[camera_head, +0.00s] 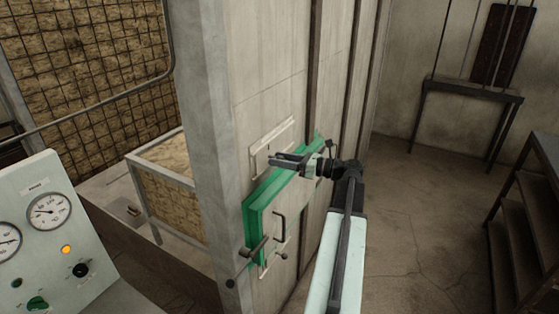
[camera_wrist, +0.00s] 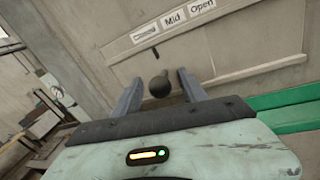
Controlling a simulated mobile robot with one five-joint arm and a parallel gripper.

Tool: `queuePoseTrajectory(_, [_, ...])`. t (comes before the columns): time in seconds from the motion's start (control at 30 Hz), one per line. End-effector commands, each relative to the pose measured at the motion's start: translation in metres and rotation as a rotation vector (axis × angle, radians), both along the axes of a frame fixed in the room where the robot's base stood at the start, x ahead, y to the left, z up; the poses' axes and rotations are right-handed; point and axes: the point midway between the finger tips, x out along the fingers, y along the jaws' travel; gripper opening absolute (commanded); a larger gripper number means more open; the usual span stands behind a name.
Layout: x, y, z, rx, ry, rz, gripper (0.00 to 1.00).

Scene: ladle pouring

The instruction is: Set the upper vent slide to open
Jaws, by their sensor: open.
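The upper vent slide's pale plate (camera_head: 285,133) is on the wall above a green-framed hatch. In the wrist view the plate (camera_wrist: 225,62) carries a label strip reading "Mid" (camera_wrist: 173,20) and "Open" (camera_wrist: 202,7), with a leftmost label too small to read. A dark round knob (camera_wrist: 159,87) sits below the leftmost label, left of "Mid". My gripper (camera_head: 275,158) is open in front of the plate. In the wrist view its two fingers (camera_wrist: 160,77) lie on either side of the knob, with gaps showing. I cannot tell the depth between fingers and knob.
The green hatch frame (camera_head: 256,222) with a dark handle (camera_head: 281,228) is just below my gripper. A concrete post (camera_head: 211,150) stands left of the plate. A gauge panel (camera_head: 45,235) is at the lower left. Shelves (camera_head: 520,230) stand at the right, with open floor between.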

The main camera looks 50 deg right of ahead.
Motion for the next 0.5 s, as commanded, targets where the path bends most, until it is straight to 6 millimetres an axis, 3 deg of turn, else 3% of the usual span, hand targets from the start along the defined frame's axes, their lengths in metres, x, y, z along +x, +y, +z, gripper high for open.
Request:
queuePoseTrajectory(0.13, [0.0, 0.0001, 0.0, 0.0, 0.0, 0.0, 0.5])
queuePoseTrajectory(0.33, [0.0003, 0.0004, -0.0001, 0.0, 0.0, 0.001, 0.0])
queuePoseTrajectory(0.5, [0.0003, 0.0006, 0.0, 0.0, 0.0, 0.001, 0.0])
